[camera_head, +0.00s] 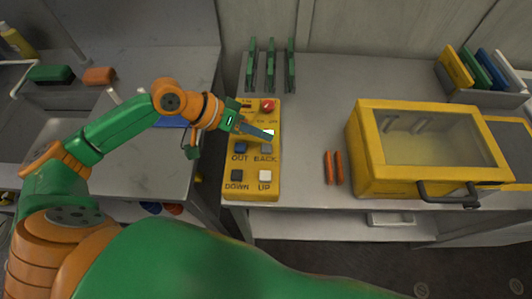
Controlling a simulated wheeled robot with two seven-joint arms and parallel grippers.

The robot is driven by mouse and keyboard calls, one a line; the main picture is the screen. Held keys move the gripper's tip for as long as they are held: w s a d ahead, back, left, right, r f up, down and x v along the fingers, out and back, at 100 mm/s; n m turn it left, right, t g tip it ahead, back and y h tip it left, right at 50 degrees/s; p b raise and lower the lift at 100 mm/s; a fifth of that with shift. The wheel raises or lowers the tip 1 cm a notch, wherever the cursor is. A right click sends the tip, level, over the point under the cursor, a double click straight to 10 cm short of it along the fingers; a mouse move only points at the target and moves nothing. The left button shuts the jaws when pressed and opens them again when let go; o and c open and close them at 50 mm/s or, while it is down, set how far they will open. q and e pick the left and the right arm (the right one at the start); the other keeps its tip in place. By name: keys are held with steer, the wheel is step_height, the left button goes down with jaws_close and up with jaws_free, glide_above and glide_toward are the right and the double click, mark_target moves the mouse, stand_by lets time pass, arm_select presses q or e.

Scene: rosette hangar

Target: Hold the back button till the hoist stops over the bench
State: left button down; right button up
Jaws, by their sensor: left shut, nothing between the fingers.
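A yellow control panel (251,187) lies on the grey bench. Its back button (266,148) is a grey square above the label BACK. The dark out button (240,147) is to its left, with a dark down button (237,176) and a white up button (265,175) below. My left gripper (271,136) is shut and empty, its fingertips over the panel just above the back button in the picture. I cannot tell whether they touch the panel. The hoist is not in view, nor is my right gripper.
A red button (267,105) is at the panel's top. Green upright plates (271,65) stand behind it. Two orange sticks (334,168) lie to the right, beside a yellow case (376,178) with a clear lid. The bench (325,90) is clear behind the sticks.

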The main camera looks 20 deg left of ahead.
mark_target(262, 149)
arm_select(q)
steer(key=shift+d+f+b, duration=0.1)
steer(key=shift+f+b, duration=0.2)
steer(key=shift+f, duration=0.85)
steer(key=shift+f, duration=0.15)
stand_by(1.0)
steer(key=shift+f, duration=0.25)
